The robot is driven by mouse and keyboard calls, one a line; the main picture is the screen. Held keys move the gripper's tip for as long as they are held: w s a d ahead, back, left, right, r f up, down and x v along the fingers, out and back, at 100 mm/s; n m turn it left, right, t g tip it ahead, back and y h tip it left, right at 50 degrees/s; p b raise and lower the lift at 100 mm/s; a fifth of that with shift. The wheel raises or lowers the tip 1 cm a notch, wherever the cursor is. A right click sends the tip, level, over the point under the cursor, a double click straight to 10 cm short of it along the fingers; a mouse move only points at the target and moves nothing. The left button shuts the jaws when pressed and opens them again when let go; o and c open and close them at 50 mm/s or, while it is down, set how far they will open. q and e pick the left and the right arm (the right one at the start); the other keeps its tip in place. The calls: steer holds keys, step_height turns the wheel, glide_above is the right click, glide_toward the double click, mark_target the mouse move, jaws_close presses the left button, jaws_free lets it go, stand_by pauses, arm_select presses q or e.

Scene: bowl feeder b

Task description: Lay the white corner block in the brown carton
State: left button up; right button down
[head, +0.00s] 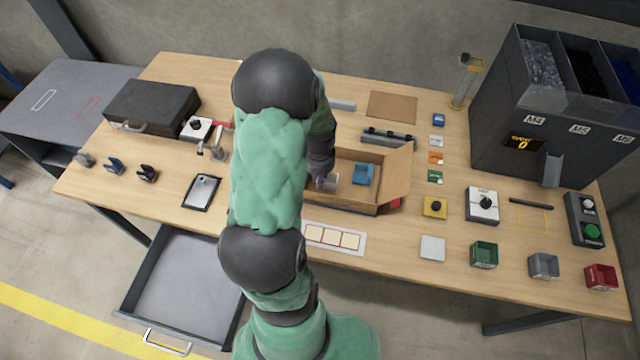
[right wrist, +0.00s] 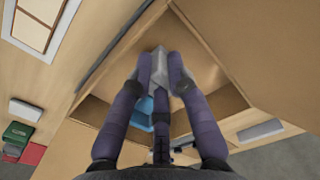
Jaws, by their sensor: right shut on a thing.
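The brown carton (head: 392,172) stands open in the middle of the workbench, partly hidden behind my right arm. My right gripper (head: 321,182) reaches down into the carton's left part. It is shut on the white corner block (head: 332,181), which shows beside the fingertips. In the right wrist view the purple fingers (right wrist: 160,78) close around the pale block (right wrist: 157,66), over the carton's floor (right wrist: 193,52). I cannot tell whether the block touches the floor. A blue part (head: 362,173) lies in the carton to the right of the block. My left gripper is not in view.
A white strip with square pads (head: 334,238) lies in front of the carton. A black rail (head: 388,138) lies behind it. Small bins, including a green one (head: 484,254), and a dark bin feeder (head: 500,120) stand at right. An open drawer (head: 185,285) juts out front left.

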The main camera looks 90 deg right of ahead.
steer(key=shift+d+f, duration=0.35)
steer(key=shift+f, duration=0.15)
steer(key=shift+d+f+b, duration=0.1)
steer(key=shift+f+b, duration=0.55)
steer(key=shift+f, duration=0.9)
steer(key=shift+f, duration=0.1)
steer(key=c, duration=1.2)
jaws_free()
step_height(320, 180, up, 12)
steer(key=p, duration=0.3)
